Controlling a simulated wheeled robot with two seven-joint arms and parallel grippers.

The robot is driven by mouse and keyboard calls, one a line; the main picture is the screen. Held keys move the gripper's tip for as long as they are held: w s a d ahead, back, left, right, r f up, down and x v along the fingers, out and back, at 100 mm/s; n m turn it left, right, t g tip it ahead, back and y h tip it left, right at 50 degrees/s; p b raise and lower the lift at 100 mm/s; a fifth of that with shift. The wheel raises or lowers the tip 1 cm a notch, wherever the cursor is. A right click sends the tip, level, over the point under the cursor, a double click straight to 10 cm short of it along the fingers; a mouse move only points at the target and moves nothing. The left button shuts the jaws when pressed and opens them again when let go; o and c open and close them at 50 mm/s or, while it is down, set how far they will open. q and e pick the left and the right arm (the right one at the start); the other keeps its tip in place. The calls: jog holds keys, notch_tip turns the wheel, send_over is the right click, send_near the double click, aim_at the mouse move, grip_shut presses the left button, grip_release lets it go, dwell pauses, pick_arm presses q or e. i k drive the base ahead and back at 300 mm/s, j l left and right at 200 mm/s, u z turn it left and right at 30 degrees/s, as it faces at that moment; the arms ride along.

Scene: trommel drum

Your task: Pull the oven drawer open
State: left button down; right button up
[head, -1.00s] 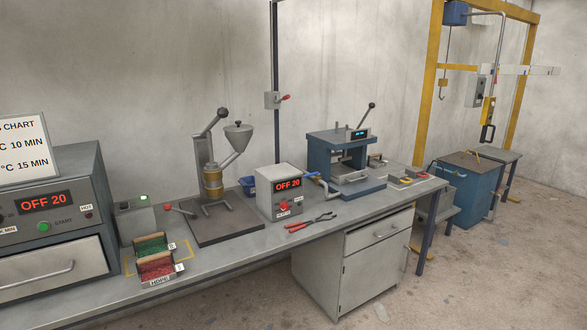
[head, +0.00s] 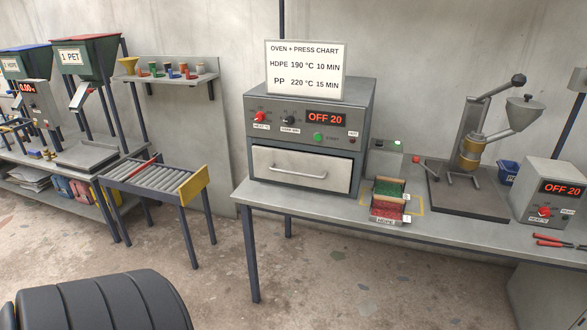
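The oven (head: 305,137) is a grey box on the left end of the workbench, with a dial panel and a display reading OFF 20. Its pale drawer (head: 301,169) fills the lower front and looks shut. A horizontal bar handle (head: 297,171) runs across the drawer front. Neither of my grippers shows in the head view, so I cannot see whether they are open or shut.
A roller table (head: 160,180) stands left, with a floor gap between. A dark rounded shape (head: 100,300) fills the lower left.

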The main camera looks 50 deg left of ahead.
aim_at(331, 172)
jog(key=u, duration=1.4)
jog(key=i+z, duration=0.2)
jog(key=k+l, duration=0.05)
